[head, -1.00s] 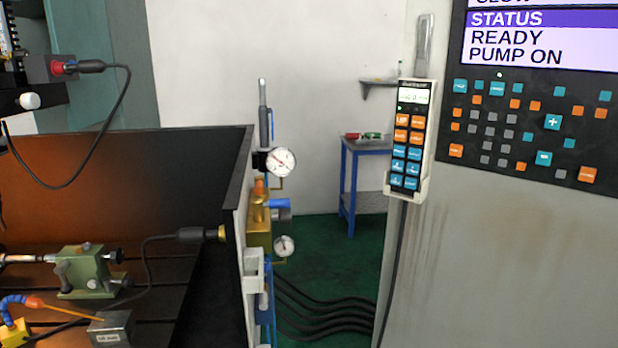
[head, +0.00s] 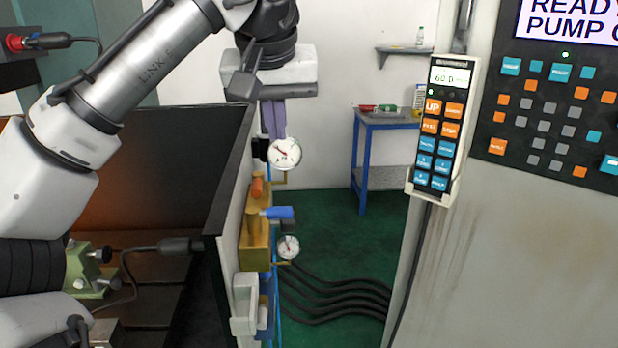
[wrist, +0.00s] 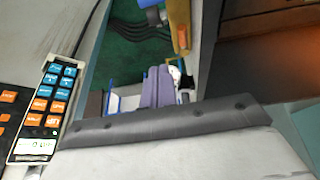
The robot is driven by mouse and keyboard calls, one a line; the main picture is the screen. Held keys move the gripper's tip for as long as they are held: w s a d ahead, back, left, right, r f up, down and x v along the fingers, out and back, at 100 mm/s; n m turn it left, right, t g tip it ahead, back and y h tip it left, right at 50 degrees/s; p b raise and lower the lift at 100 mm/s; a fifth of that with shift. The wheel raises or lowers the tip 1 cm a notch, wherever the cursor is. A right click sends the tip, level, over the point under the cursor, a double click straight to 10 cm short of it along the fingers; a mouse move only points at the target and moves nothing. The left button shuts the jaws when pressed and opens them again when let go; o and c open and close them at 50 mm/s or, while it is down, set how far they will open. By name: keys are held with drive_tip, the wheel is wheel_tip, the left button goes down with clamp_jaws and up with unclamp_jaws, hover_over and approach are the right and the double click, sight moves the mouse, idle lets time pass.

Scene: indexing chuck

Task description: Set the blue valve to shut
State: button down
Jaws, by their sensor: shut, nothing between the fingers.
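The blue valve handle (head: 278,212) sticks out to the right from the top of a brass block (head: 256,242) on the outer side of the machine wall, in the head view. The handle lies about level. My gripper (head: 273,136) points down above and behind the upper gauge, with its purple fingers shut and empty. It is higher than the blue handle and apart from it; the gauge hides its fingertips in part. The purple fingers also show in the wrist view (wrist: 160,84). I cannot clearly make out the blue handle there.
An upper gauge (head: 284,153) and a lower gauge (head: 288,247) flank the block. A pendant (head: 440,130) hangs on the grey cabinet at right. Black hoses (head: 335,300) run along the green floor. A blue table (head: 362,165) stands behind.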

drive_tip(key=shift+g+y, duration=0.3)
drive_tip(key=shift+g, duration=0.1)
drive_tip(key=x, duration=0.3)
drive_tip(key=p+x, duration=0.1)
drive_tip(key=x, duration=0.5)
drive_tip(key=shift+s+a+f+p, duration=0.1)
drive_tip(key=shift+s+p, duration=0.15)
drive_tip(key=shift+p, duration=0.1)
drive_tip(key=shift+s+f+p, duration=0.2)
drive_tip(key=shift+s+f, duration=0.05)
drive_tip(key=shift+s, duration=0.35)
drive_tip(key=shift+s+f+p, duration=0.25)
drive_tip(key=shift+s+f, duration=0.05)
drive_tip(key=shift+s, duration=0.35)
drive_tip(key=shift+s+f+p, duration=0.2)
drive_tip(key=shift+s+f, duration=0.05)
drive_tip(key=shift+s, duration=0.35)
